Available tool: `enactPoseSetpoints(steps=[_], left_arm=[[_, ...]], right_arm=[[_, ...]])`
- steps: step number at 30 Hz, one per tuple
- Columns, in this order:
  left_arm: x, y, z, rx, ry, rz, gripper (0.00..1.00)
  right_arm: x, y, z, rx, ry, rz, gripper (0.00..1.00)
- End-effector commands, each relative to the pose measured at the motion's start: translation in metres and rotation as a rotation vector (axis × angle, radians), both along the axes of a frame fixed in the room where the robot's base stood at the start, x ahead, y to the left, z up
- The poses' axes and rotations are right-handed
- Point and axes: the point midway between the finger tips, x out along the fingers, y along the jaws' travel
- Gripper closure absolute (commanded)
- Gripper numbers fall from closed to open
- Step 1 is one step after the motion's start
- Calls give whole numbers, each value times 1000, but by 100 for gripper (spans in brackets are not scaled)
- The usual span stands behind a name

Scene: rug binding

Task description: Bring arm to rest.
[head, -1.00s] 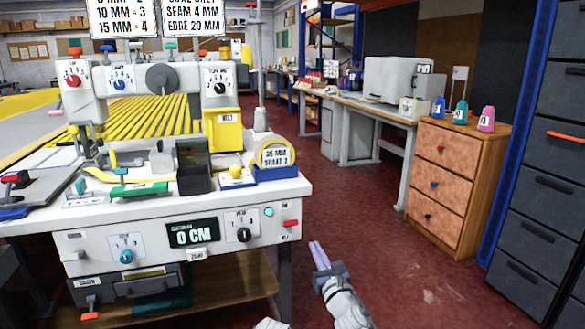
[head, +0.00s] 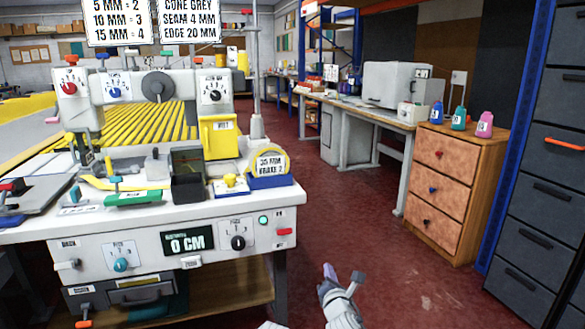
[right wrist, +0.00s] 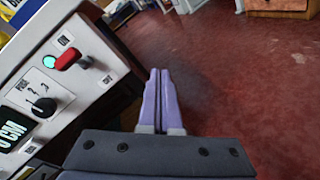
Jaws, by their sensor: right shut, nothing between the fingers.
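My right gripper (head: 327,273) is low in the head view, over the red floor and just right of the white binding machine (head: 120,228). In the right wrist view its two purple fingers (right wrist: 164,100) lie together with nothing between them. The gripper is apart from the machine, whose red switch (right wrist: 68,59) and black knob (right wrist: 44,107) show to its left. My left gripper does not show in either view.
A wooden drawer cabinet (head: 447,190) with several bottles on top stands at the right, beside dark grey drawers (head: 540,195). A workbench (head: 365,112) stands behind. The red floor (head: 350,205) between machine and cabinet is clear.

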Motion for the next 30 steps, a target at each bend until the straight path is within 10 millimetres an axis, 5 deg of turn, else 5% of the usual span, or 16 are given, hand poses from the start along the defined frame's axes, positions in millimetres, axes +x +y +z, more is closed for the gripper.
enactPoseSetpoints(steps=[8, 16, 26, 30], left_arm=[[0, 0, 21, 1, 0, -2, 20], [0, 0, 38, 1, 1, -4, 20], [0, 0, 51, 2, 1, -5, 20], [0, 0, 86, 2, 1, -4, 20]], right_arm=[[-41, -9, -65, 657, 363, -407, 100], [-140, 12, -127, 1208, 667, -1076, 100], [-246, 40, -135, 1366, 741, -1755, 100], [-245, 39, -100, 1370, 737, -1756, 100]])
